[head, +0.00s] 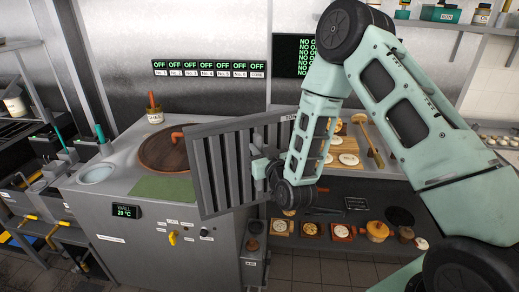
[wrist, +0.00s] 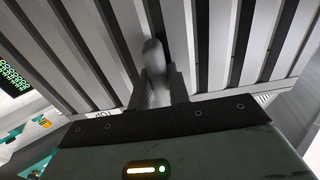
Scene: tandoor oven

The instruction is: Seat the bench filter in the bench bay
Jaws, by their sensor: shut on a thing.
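The bench filter is a grey slatted metal panel (head: 222,172), held up and tilted in front of the counter in the head view. In the wrist view its slats (wrist: 90,50) fill the upper part of the picture. My gripper (head: 262,169) is shut on the filter's handle (wrist: 153,65), at the panel's right half in the head view. The filter hangs clear of the counter, in front of the oven's right side. I cannot make out the bench bay; the filter and my arm hide part of the area behind them.
The tandoor counter (head: 120,185) has a round brown lid (head: 165,150) and a green mat (head: 163,189). A pot with a red-handled tool (head: 154,113) stands at its back. Shelves with bowls and boards (head: 345,160) lie to the right. Tiled floor shows at the bottom.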

